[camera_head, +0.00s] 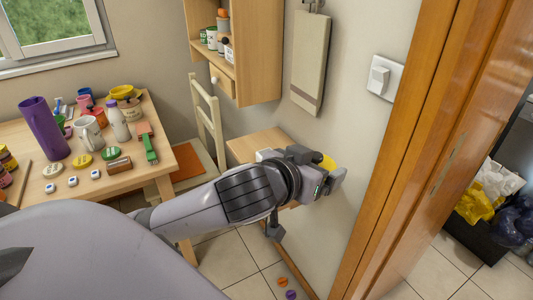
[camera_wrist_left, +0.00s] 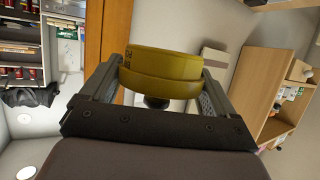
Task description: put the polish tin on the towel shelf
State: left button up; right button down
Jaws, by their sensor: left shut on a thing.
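My left gripper (camera_head: 330,176) is shut on a yellow tin (camera_head: 328,162), which is mostly hidden by the fingers in the head view. In the left wrist view the round yellow tin (camera_wrist_left: 162,68) sits between the two fingers, with dark lettering on its side. The gripper holds it in the air near the wall, by a low wooden shelf (camera_head: 246,147). Part of that shelf is hidden behind my arm. No towel can be made out on it, so I cannot tell if it is the towel shelf. My right gripper is not in view.
A wall cabinet (camera_head: 262,55) with jars hangs above the low shelf. A pale board (camera_head: 311,60) hangs on the wall. A chair (camera_head: 208,110) stands beside a crowded table (camera_head: 115,185). A wooden door frame (camera_head: 405,130) rises to the right of the gripper.

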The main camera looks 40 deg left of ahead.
aim_at(252, 145)
jog(key=i+j, duration=0.15)
jog(key=j, duration=0.2)
jog(key=i+j, duration=0.15)
jog(key=j, duration=0.2)
jog(key=i+j, duration=0.15)
jog(key=j, duration=0.25)
